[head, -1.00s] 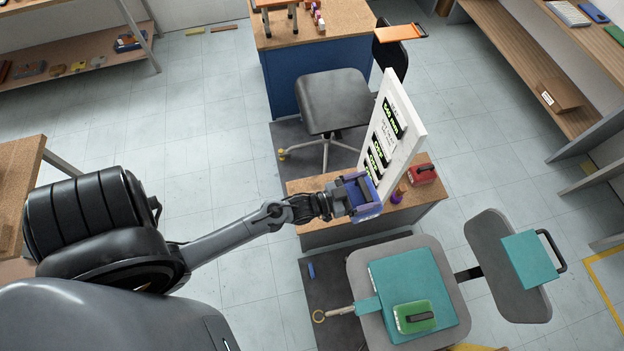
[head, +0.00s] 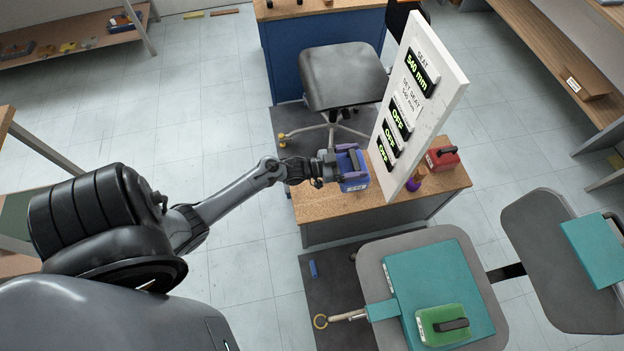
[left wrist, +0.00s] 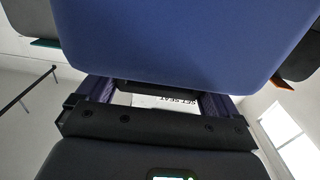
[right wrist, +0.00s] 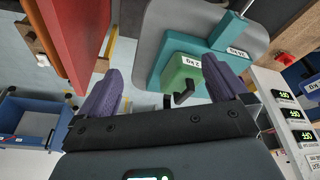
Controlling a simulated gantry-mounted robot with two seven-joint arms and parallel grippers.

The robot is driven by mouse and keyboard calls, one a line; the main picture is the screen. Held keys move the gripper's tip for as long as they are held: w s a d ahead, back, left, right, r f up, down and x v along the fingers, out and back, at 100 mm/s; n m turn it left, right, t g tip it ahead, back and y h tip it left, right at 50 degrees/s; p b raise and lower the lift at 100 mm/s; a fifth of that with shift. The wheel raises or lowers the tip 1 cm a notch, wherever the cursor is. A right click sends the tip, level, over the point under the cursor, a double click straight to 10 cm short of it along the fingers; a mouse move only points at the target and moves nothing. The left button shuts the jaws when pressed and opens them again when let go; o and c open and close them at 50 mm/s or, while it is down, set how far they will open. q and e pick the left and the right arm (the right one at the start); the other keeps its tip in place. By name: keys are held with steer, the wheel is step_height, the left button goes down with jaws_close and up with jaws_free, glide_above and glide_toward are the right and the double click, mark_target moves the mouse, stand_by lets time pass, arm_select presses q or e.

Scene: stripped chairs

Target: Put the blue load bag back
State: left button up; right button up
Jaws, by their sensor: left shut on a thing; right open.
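The blue load bag (head: 354,181) is at the left part of the small wooden bench top (head: 318,205), left of the white display panel. I cannot tell whether it rests on the wood. My left gripper (head: 343,166) is shut on its top; the bag's blue face (left wrist: 180,40) fills the upper left wrist view. The bag also shows at the right edge of the right wrist view (right wrist: 306,84). My right gripper (right wrist: 165,88) is open, with nothing seen between its fingers except the green bag (right wrist: 181,72) beyond. The right gripper does not show in the head view.
The white display panel (head: 422,95) stands close beside the blue bag. A red bag (head: 443,158) and a small purple item (head: 414,184) are on the bench. A green bag (head: 442,325) lies on a chair's teal pad (head: 432,278). A grey-seated chair (head: 343,75) stands behind.

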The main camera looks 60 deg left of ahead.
arm_select(q)
steer(key=w+a+f+b, duration=0.3)
steer(key=a+f+b, duration=0.65)
steer(key=b, duration=0.35)
steer(key=s+a+f+b, duration=0.7)
steer(key=a+f+b, duration=0.1)
steer(key=f, duration=0.4)
steer(key=shift+s+a+b, duration=0.15)
steer(key=shift+a+b, duration=0.05)
steer(key=shift+b, duration=0.1)
steer(key=shift+f, duration=0.15)
steer(key=o, duration=1.7)
steer(key=shift+f, duration=0.3)
steer(key=shift+r, duration=0.1)
